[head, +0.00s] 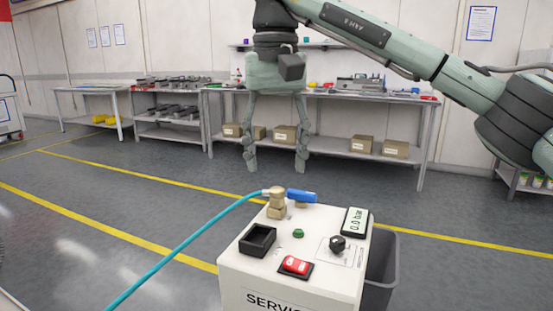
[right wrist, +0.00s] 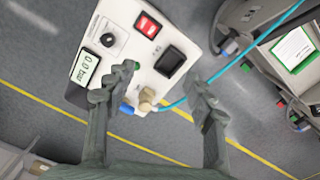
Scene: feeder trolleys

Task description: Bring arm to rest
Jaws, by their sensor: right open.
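My right arm (head: 400,50) comes in from the right across the top of the head view. My right gripper (head: 275,165) hangs pointing down with its fingers wide apart and nothing between them. It is above and behind the white service unit (head: 240,275) in the head view. In the right wrist view, the open fingers (right wrist: 155,105) frame part of the unit's top, with the brass fitting (right wrist: 147,98) and blue connector (right wrist: 126,109) between them in the picture. My left gripper is not in view.
The unit's top carries a red switch (head: 296,265), a black knob (head: 337,243), a black tray (head: 257,240) and a display reading 0.0 bar (head: 355,221). A teal hose (head: 180,243) runs off to the lower left. A grey bin (head: 382,270) stands beside the unit. Benches line the wall.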

